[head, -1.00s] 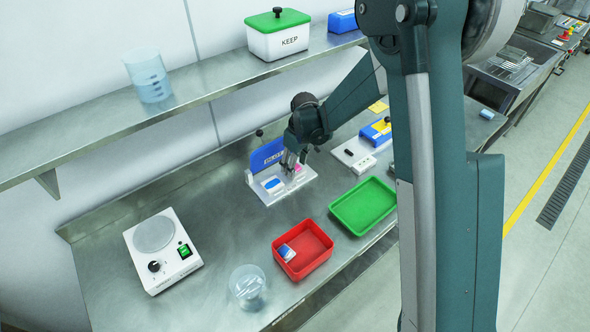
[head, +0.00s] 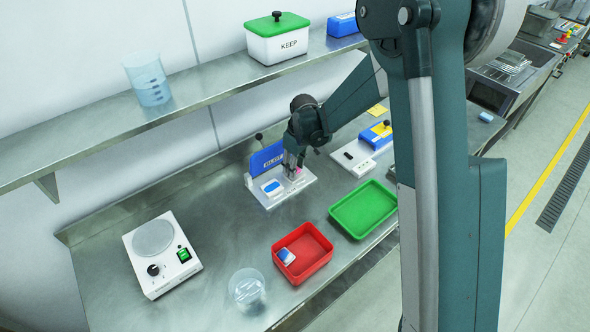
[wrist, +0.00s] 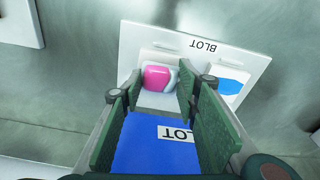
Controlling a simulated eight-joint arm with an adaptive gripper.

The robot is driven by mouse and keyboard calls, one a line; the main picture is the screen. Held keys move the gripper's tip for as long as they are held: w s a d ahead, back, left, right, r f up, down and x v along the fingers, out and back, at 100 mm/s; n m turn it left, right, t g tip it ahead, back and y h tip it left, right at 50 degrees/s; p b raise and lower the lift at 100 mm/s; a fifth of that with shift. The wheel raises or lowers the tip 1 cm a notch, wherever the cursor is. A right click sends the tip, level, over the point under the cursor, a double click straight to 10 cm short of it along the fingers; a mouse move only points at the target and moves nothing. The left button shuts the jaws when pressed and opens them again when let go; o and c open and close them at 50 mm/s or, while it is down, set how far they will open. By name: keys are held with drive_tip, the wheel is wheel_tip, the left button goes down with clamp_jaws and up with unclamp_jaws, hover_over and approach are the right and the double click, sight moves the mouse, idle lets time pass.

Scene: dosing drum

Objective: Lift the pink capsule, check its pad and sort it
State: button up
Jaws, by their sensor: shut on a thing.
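The pink capsule (wrist: 158,77) has a white end and lies at the white plate of the blot stand (wrist: 128,50), marked BLOT. My gripper (wrist: 150,90) is shut on it, with green-padded fingers on either side. In the head view my gripper (head: 291,172) points down at the stand and hides most of the pink capsule (head: 299,171). I cannot tell whether the capsule touches the plate. The capsule's pad is not visible. A blue-and-white piece (wrist: 230,82) lies on the same plate beside it. The stand's blue upright panel (head: 267,158) rises behind.
A red tray (head: 327,247) holds a blue-and-white capsule (head: 286,256). A green tray (head: 345,223) is empty. A scale-like device (head: 160,255) and a clear beaker (head: 247,288) stand on the left. A shelf above bears a KEEP box (head: 278,40) and a beaker (head: 148,80).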

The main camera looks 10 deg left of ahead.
wheel_tip(320, 180, up, 9)
drive_tip(key=shift+r, duration=0.2)
idle(0.4)
drive_tip(key=shift+d, duration=0.1)
idle(0.6)
drive_tip(key=d+f+m+b, duration=0.1)
drive_tip(key=d+m, duration=0.2)
drive_tip(key=d, duration=0.7)
drive_tip(key=d+m+b, duration=0.2)
drive_tip(key=d+m, duration=0.2)
drive_tip(key=d, duration=0.7)
drive_tip(key=s+d+f+m+h+b, duration=0.1)
drive_tip(key=d+m, duration=0.3)
drive_tip(key=d, duration=0.6)
drive_tip(key=shift+d+f+t+b, duration=0.3)
drive_tip(key=shift+b, duration=0.4)
drive_tip(key=shift+s, duration=0.15)
drive_tip(key=n+p, duration=0.2)
drive_tip(key=p, duration=0.1)
hover_over(365, 211)
drive_tip(key=shift+r, duration=0.35)
drive_tip(key=shift+f, duration=0.1)
drive_tip(key=shift+f, duration=2.85)
